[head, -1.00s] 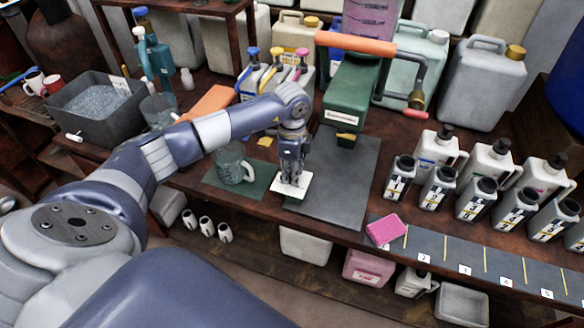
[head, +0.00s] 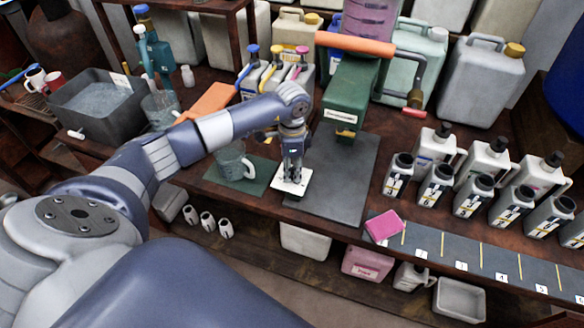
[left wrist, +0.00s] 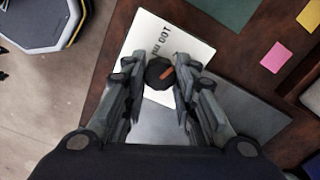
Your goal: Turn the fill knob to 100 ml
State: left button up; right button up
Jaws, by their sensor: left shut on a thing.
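The fill knob (left wrist: 158,73) is dark and round with an orange mark, seen in the left wrist view. The mark lies on the knob's right half, slanting slightly up to the right in that view. The knob sits on a white plate (left wrist: 186,47), where upside-down lettering reading 100 ml shows above the knob. The plate also shows at the bench's front in the head view (head: 279,185). My left gripper (head: 292,177) points down over the plate, its fingers (left wrist: 159,82) closed on either side of the knob. The gripper hides the knob in the head view.
A glass jug (head: 231,163) stands on a green mat left of the plate. A green dispenser (head: 347,95) with a crank stands behind. A grey mat (head: 335,190) lies right of the plate.

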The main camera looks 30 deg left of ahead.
aim_at(292, 172)
pick_arm(q)
jog(key=o, duration=1.1)
notch_tip(292, 172, up, 12)
jog(key=shift+r, duration=0.1)
jog(key=shift+s, duration=0.1)
